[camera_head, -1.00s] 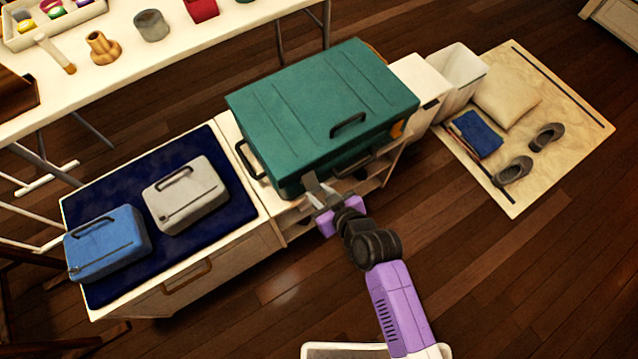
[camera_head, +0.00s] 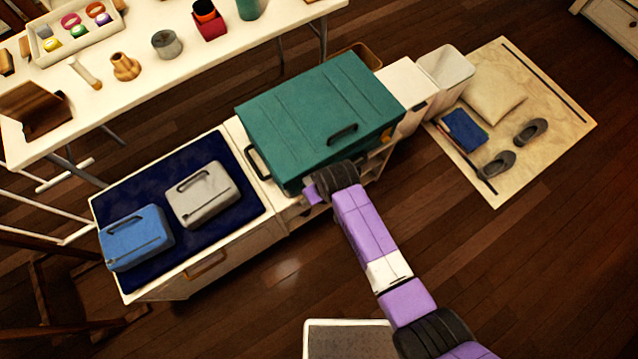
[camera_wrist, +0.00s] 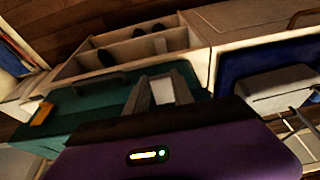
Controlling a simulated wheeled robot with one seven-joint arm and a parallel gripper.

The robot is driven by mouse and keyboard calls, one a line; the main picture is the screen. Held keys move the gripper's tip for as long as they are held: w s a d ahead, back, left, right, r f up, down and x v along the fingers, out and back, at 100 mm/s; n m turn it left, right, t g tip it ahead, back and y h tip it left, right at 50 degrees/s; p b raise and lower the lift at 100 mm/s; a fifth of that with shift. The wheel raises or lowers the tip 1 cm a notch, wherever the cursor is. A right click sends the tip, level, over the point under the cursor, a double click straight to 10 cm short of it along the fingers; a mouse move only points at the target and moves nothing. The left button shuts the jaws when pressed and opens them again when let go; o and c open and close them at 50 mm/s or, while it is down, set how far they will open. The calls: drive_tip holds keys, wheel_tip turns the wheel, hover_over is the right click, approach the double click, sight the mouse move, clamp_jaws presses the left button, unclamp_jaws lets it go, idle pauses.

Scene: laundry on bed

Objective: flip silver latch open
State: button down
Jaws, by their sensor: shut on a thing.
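The teal chest (camera_head: 305,105) rests on a low white cabinet, with dark handles on its front and left side. In the wrist view the chest's teal face (camera_wrist: 100,100) shows beside and behind my fingers, with an orange patch at its left. My gripper (camera_wrist: 162,90) is at the lower front of the chest, shut on a small pale silver piece, which looks like the silver latch (camera_wrist: 162,89). In the head view, my own wrist hides the fingertips and the latch. The latch's exact angle cannot be told.
A grey case (camera_head: 203,195) and a blue case (camera_head: 137,238) lie on a dark blue cloth at the left. A white bin (camera_head: 446,66) stands right of the cabinet. A mat (camera_head: 560,110) with shoes lies farther right.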

drive_tip(key=shift+w+r+g+h+p, duration=0.2)
drive_tip(key=shift+r+g+h+p, duration=0.15)
drive_tip(key=shift+g, duration=0.35)
drive_tip(key=shift+a, duration=0.1)
drive_tip(key=c, duration=1.1)
unclamp_jaws()
drive_tip(key=shift+r, duration=0.15)
drive_tip(key=shift+s+d+r+p, duration=0.1)
drive_tip(key=shift+s+r+p, duration=0.05)
drive_tip(key=shift+r, duration=1.1)
drive_tip(key=shift+s+d+r+p, duration=0.15)
drive_tip(key=shift+s+r, duration=0.05)
drive_tip(key=shift+r, duration=1.05)
drive_tip(key=shift+s+d+r+p, duration=0.1)
drive_tip(key=shift+s+r+p, duration=0.05)
drive_tip(key=shift+r, duration=1.1)
